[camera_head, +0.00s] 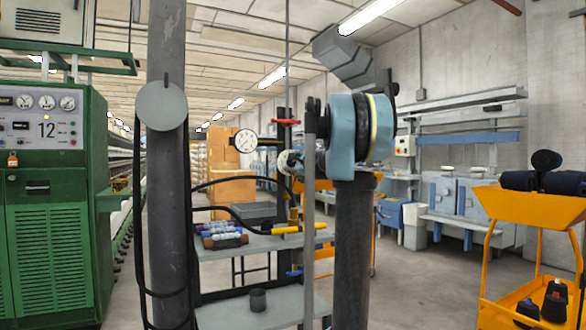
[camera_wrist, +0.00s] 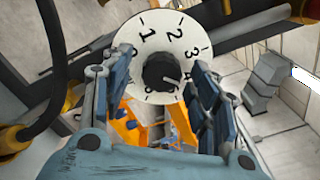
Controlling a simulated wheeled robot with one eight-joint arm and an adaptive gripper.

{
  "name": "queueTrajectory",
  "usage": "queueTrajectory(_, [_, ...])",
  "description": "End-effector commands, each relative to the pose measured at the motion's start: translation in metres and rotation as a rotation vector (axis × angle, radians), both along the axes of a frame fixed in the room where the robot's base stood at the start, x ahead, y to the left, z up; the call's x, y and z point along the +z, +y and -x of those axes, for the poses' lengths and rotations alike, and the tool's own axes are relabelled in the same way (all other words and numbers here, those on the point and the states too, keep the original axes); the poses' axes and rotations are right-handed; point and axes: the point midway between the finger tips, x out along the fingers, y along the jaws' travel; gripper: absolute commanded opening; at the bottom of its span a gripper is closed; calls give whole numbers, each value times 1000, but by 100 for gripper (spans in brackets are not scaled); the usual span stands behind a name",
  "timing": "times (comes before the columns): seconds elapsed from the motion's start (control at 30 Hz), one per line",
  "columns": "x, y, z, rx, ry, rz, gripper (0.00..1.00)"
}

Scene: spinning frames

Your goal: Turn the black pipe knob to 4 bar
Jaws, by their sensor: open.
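The black knob (camera_wrist: 161,71) sits in the middle of a white round dial (camera_wrist: 160,25) in the wrist view. The dial's 1, 2 and 3 show plainly along its top and right; the lower numbers are partly covered. A pale mark on the knob appears to point lower right, but I cannot read its exact setting. My gripper (camera_wrist: 158,88) is open, with one finger left and one right of the knob, and a gap shows on both sides. In the head view my arm hides most of the gripper, and I cannot make out the knob there.
A white pressure gauge (camera_head: 245,140) is on the piping, with a red valve handle (camera_head: 285,122) beside it and a yellow handle (camera_head: 300,229) below. A grey table (camera_head: 260,246) with spools stands behind. A green machine (camera_head: 50,200) is left, an orange cart (camera_head: 530,212) right.

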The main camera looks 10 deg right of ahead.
Motion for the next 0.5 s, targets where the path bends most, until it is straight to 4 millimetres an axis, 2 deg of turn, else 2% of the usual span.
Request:
queueTrajectory(0.23, [0,-4,10,-1,0,0,55])
queueTrajectory(0.5, [0,-17,50,-2,0,0,55])
